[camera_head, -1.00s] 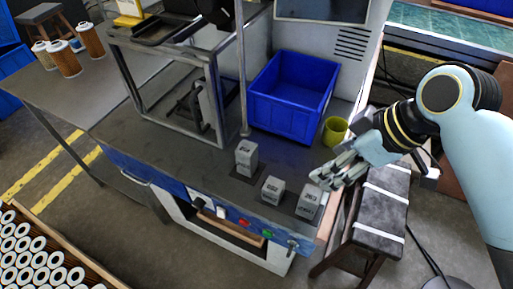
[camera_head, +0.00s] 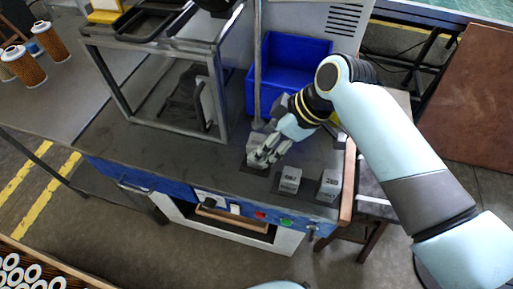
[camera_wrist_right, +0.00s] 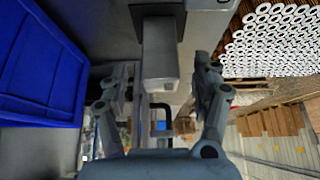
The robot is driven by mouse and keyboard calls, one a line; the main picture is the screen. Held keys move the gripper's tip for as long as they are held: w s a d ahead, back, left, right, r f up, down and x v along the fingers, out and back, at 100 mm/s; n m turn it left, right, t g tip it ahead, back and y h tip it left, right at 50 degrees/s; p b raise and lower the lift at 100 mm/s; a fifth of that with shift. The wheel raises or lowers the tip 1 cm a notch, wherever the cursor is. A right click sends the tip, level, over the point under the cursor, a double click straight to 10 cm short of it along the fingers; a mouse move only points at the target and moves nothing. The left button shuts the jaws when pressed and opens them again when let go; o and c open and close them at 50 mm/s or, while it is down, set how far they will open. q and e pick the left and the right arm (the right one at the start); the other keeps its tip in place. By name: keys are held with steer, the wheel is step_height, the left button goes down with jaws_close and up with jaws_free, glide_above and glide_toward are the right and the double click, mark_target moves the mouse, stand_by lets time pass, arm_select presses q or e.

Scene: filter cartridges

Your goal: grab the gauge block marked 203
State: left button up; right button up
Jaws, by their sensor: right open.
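Three grey gauge blocks stand in a row near the bench's front edge in the head view. The left block (camera_head: 256,141) is partly hidden by my right gripper (camera_head: 264,157). The middle block (camera_head: 290,180) and the right block (camera_head: 329,185) show printed marks too small to read surely, so I cannot tell which is 203. In the right wrist view, the open right gripper (camera_wrist_right: 162,88) has a finger on each side of a grey block (camera_wrist_right: 160,48), with visible gaps. My left gripper is not in view.
A blue bin (camera_head: 297,62) stands behind the blocks. A metal frame (camera_head: 150,85) stands to their left. The blue bin also shows at the left of the right wrist view (camera_wrist_right: 40,65). The bench top (camera_head: 150,150) is clear at front left.

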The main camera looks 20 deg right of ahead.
steer(key=x, duration=0.3)
steer(key=shift+a+f, duration=0.1)
steer(key=shift+f, duration=0.1)
steer(key=shift+c, duration=0.5)
jaws_close()
